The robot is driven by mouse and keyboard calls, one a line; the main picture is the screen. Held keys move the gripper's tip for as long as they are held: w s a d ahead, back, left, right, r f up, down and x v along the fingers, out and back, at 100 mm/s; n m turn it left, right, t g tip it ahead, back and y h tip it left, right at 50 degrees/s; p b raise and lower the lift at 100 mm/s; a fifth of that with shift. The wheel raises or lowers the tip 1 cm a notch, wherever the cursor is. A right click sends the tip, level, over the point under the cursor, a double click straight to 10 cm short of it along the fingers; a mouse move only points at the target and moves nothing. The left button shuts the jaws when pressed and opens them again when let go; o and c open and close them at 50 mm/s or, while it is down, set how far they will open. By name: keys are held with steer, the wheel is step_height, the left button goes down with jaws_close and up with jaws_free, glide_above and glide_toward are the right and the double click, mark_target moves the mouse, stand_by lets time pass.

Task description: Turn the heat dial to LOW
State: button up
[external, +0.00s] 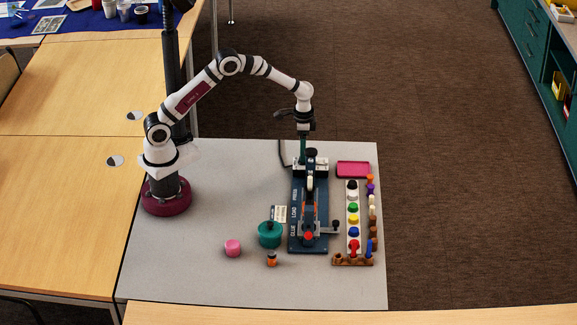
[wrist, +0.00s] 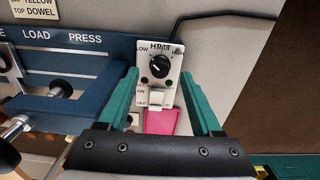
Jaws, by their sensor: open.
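The heat dial (wrist: 160,65) is a round black knob with a white pointer mark on a white panel (wrist: 176,92) in the wrist view. LOW is printed at its upper left and a partly readable HI at its upper right. The mark seems to lean to the upper left, but its exact setting is hard to tell. My gripper (wrist: 159,75) is open, its teal fingers on either side of the panel, with nothing between them visibly gripped. In the external view my gripper (external: 303,152) points down at the far end of the blue glue press (external: 296,215).
A white ON/OFF switch (wrist: 155,99) sits just below the dial. A pink tray (external: 353,169) lies right of the press, near a rack of coloured pieces (external: 340,261).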

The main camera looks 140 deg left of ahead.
step_height(320, 180, up, 14)
steer(key=shift+f, duration=0.2)
steer(key=w+d+r+m, duration=0.2)
steer(key=w+d, duration=0.1)
steer(key=d, duration=0.3)
steer(key=w+d+r+m, duration=0.2)
steer(key=w+d, duration=0.1)
steer(key=d, duration=0.4)
steer(key=s+d+r+m, duration=0.15)
steer(key=d+m, duration=0.35)
steer(key=d, duration=1.1)
steer(key=s+d+f+m+y, duration=0.1)
steer(key=s+d+f+m, duration=0.1)
steer(key=s+d, duration=0.3)
steer(key=s+d+f+m, duration=0.2)
steer(key=s+d+m, duration=0.1)
steer(key=s+d, duration=0.2)
steer(key=shift+s+d+f+m+y, duration=0.2)
steer(key=shift+s+f+m+y, duration=0.2)
steer(key=shift+s, duration=0.4)
